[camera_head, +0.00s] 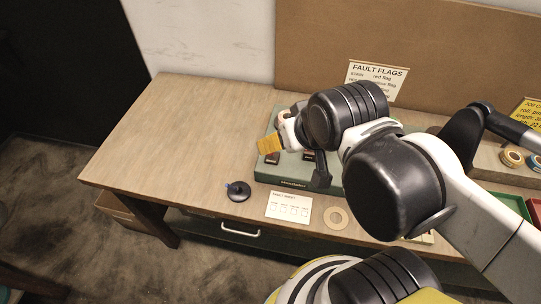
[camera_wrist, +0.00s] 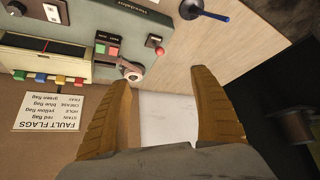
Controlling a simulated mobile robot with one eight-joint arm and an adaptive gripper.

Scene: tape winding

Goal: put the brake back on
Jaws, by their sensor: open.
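The grey-green winding machine (camera_head: 285,172) stands on the bench, partly hidden behind my arm in the head view. In the wrist view its panel (camera_wrist: 130,25) appears upside down. A short lever with a red ball knob (camera_wrist: 160,51) sticks out at the panel's edge; I cannot tell for certain that it is the brake. A grey rounded part (camera_wrist: 130,70) sits beside it, near a green button (camera_wrist: 100,48) and a red button (camera_wrist: 113,50). My gripper (camera_head: 270,145) is open and empty above the machine's left end. Its tan fingers (camera_wrist: 160,78) are wide apart, with the knob beyond their tips.
A dark round base with a blue handle (camera_head: 238,191) stands left of the machine. A paper sheet (camera_head: 290,207) and a tan ring (camera_head: 336,217) lie at the front edge. Tape rolls (camera_head: 512,157) are at right. The bench's left side (camera_head: 165,130) is clear.

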